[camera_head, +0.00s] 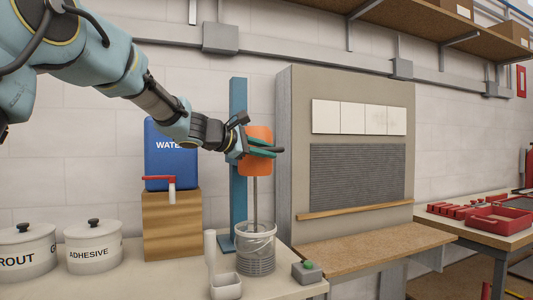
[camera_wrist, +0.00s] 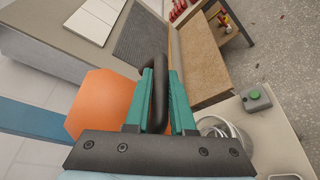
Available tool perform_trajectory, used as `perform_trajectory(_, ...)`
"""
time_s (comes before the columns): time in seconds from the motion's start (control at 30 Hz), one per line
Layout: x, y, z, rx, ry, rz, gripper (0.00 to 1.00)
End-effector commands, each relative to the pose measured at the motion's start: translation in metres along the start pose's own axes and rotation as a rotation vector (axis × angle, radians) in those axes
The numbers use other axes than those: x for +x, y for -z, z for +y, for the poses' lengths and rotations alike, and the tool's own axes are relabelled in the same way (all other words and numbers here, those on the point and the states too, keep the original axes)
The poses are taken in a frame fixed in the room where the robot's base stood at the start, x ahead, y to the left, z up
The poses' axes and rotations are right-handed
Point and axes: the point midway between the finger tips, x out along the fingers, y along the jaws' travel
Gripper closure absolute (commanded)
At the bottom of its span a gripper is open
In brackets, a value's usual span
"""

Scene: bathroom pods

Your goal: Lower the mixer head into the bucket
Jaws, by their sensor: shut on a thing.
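The orange mixer head (camera_head: 257,165) is on the blue upright stand (camera_head: 238,95), with its thin grey shaft (camera_head: 254,200) pointing straight down. The shaft's lower end reaches the mouth of the clear bucket (camera_head: 256,253); how deep it sits I cannot tell. My gripper (camera_head: 279,151) is level with the mixer head. In the wrist view, the green fingers (camera_wrist: 160,85) are shut on the black handle (camera_wrist: 158,92) beside the orange body (camera_wrist: 102,105).
A small box with a green button (camera_head: 308,271) stands right of the bucket, and a white scoop-like container (camera_head: 226,287) in front. A blue water tank (camera_head: 170,157) on a wooden block (camera_head: 172,225) is left. A tall tiled panel (camera_head: 357,180) stands right.

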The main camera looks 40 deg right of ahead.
Motion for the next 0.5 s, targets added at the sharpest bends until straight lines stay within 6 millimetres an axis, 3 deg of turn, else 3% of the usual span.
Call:
perform_trajectory(0.03, 0.005, 0.013, -0.019, -0.001, 0.002, 0.002, 1.0)
perform_trajectory(0.1, 0.007, 0.019, -0.029, 0.0, 0.002, 0.002, 1.0)
perform_trajectory(0.5, 0.016, 0.04, -0.062, 0.0, 0.001, 0.001, 1.0)
